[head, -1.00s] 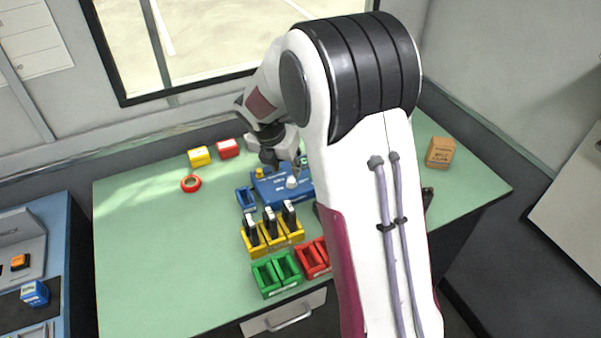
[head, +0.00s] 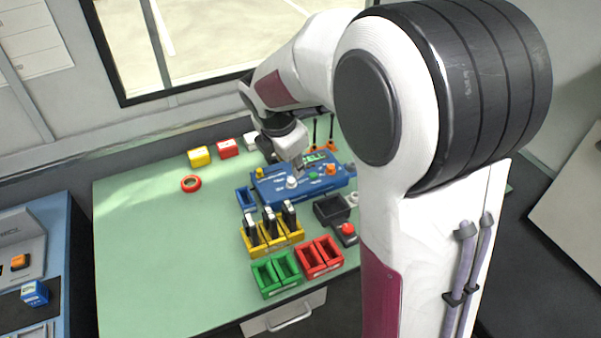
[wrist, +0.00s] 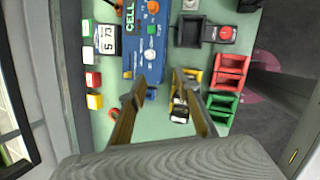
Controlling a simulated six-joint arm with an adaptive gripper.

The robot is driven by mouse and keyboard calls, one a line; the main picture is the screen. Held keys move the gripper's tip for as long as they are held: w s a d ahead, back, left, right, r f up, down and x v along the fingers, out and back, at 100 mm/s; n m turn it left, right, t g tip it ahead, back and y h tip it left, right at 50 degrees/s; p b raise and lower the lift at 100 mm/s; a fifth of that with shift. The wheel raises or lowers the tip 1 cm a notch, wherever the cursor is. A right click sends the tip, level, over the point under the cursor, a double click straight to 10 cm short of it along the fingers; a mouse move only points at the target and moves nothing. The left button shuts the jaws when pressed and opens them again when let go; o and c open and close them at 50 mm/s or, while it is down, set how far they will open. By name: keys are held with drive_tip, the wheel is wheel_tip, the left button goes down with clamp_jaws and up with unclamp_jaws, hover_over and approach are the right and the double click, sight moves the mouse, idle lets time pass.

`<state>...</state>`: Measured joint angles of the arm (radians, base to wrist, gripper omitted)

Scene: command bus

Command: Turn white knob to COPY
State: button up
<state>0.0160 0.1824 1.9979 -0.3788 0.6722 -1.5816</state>
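The white knob (head: 292,182) sits on the front left part of a blue control panel (head: 325,189). It also shows in the wrist view (wrist: 149,54), just beyond my fingertips. Its pointer direction and the COPY label are too small to read. My gripper (head: 298,166) is above the panel, close behind the knob in the head view. In the wrist view my gripper (wrist: 160,78) has its two fingers spread wide with nothing between the tips. The fingers look apart from the knob.
The panel also carries a yellow knob (head: 260,172), a green button (head: 313,176), an orange knob (head: 331,170) and a lit display (wrist: 130,17). Yellow bins (head: 273,238) with dark upright items, green bins (head: 277,272) and red bins (head: 320,258) stand in front. The left tabletop is mostly clear.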

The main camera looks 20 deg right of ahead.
drive_tip(key=s+a+r+m+y, duration=0.1)
drive_tip(key=s+a+r+m, duration=0.1)
drive_tip(key=s+r+m, duration=0.5)
drive_tip(key=shift+s+a+m+t, duration=0.35)
drive_tip(key=shift+s+m, duration=0.65)
drive_tip(key=shift+s, duration=1.05)
drive_tip(key=shift+d, duration=0.1)
